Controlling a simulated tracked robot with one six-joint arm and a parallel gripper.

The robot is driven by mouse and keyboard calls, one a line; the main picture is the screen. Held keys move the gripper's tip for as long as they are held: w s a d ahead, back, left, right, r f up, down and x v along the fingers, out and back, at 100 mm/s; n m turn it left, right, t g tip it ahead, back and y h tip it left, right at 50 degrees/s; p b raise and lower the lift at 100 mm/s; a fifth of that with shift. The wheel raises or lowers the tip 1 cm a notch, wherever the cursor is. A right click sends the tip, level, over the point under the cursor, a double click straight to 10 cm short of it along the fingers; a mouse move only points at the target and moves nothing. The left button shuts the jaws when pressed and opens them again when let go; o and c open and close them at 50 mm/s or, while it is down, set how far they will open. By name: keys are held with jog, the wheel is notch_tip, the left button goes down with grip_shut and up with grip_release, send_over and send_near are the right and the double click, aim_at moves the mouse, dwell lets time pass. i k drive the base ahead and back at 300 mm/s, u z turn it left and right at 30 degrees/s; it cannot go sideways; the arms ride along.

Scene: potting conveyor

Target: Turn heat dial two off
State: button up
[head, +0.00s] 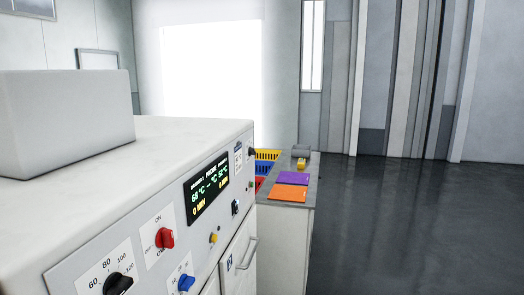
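A white machine (190,135) with a sloped control panel fills the left side of the head view. A black dial (118,284) sits at the bottom left on a plate marked 60, 80, 100 and 120, cut off by the frame edge. A blue dial (186,282) is to its right on a numbered plate. A red knob (165,238) sits above, on a plate marked ON. A small dark knob (236,207) is further along the panel. I cannot tell which is heat dial two. My gripper is not in view.
A lit display (206,187) is on the panel, with a yellow knob (213,238) below. A door handle (244,254) juts out. Beyond stands a grey counter (297,204) with purple and orange flat items, beside yellow, blue and red bins. The floor (400,230) at right is clear.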

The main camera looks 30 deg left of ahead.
aim_at(251, 152)
jog(key=z, duration=0.05)
jog(key=i, duration=2.8)
jog(key=u, duration=2.65)
